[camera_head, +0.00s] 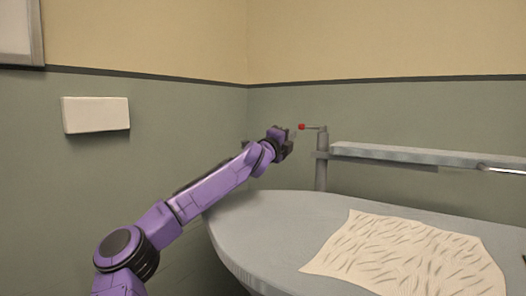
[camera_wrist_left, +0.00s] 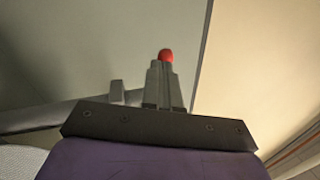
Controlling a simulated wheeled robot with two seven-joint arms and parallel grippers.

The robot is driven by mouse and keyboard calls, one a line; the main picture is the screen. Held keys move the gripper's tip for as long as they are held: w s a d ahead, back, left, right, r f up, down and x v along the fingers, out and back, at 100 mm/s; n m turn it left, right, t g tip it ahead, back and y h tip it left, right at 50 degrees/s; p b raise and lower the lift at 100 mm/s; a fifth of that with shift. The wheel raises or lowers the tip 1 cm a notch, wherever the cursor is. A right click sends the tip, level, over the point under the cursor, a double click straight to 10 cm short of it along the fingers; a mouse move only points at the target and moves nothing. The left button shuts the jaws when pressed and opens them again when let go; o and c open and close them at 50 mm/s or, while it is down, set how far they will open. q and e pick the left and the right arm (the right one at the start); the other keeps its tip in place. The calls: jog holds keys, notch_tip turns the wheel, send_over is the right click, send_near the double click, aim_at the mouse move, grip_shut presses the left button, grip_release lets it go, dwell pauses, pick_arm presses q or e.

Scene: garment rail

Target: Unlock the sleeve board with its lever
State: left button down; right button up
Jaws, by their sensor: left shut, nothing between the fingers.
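The lever is a thin rod with a red knob (camera_head: 301,127) at its left end, on top of a grey post (camera_head: 321,160). The sleeve board (camera_head: 420,154) is a long grey board that runs right from the post, above the ironing board. My left gripper (camera_head: 290,141) is shut and empty, just left of the red knob. In the left wrist view, the red knob (camera_wrist_left: 166,55) shows just beyond the tips of the closed fingers (camera_wrist_left: 163,85). I cannot tell whether they touch. My right gripper is out of view.
The wide grey ironing board (camera_head: 245,225) lies below, with a cream patterned cloth (camera_head: 400,255) spread on it. A white box (camera_head: 96,114) is on the left wall. Free space lies between the sleeve board and the cloth.

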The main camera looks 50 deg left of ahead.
pick_arm(q)
jog(key=s+a+f+p, duration=0.2)
jog(key=s+a, duration=0.1)
jog(key=s, duration=0.6)
jog(key=shift+s+a+f, duration=0.15)
jog(key=shift+s+a, duration=0.05)
jog(key=shift+s, duration=0.1)
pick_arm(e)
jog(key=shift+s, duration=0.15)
